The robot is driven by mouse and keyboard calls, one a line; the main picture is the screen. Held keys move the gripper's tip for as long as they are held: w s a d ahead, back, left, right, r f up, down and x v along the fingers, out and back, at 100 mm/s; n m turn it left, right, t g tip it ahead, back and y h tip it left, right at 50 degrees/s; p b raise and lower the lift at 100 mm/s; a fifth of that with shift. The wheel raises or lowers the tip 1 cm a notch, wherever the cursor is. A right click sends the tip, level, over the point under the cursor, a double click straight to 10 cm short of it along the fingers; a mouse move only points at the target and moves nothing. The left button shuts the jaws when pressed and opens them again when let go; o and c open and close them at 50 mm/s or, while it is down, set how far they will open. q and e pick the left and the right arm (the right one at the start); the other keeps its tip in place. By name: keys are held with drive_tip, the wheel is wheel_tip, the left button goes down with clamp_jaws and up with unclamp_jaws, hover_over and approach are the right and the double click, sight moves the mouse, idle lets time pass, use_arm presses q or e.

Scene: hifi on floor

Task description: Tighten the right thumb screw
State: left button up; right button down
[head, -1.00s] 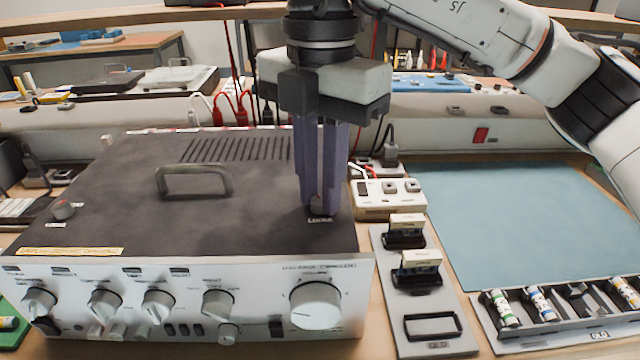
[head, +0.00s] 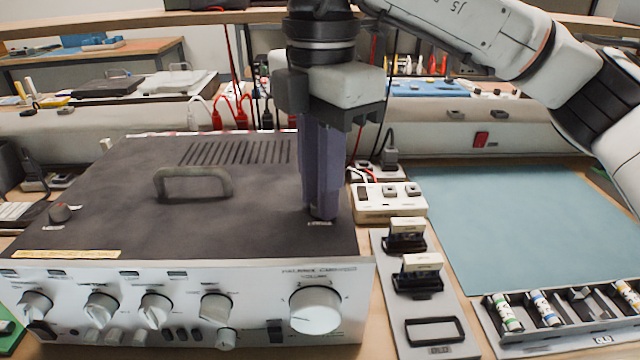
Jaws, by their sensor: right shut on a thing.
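The hi-fi amplifier (head: 120,210) has a dark top cover with a handle (head: 192,182) and a silver front with several knobs. The left thumb screw (head: 61,213) stands on the left of the cover. My right gripper (head: 322,212) points straight down at the right of the cover, its fingers shut around the right thumb screw. The fingers hide that screw almost wholly; a small label (head: 320,223) shows just in front of it. My left gripper is not in view.
A grey tray (head: 432,330) with two upright blocks stands right of the amplifier, with a white power strip (head: 388,203) behind it. A blue-green mat (head: 510,220) is bare. Another tray (head: 545,340) holds small labelled cylinders at the lower right.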

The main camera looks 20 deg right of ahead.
drive_tip(key=c, duration=1.6)
unclamp_jaws()
drive_tip(key=shift+c, duration=0.2)
wheel_tip(320, 180, up, 10)
drive_tip(key=p, duration=0.2)
drive_tip(key=shift+r+p, duration=0.15)
drive_tip(key=shift+p, duration=0.15)
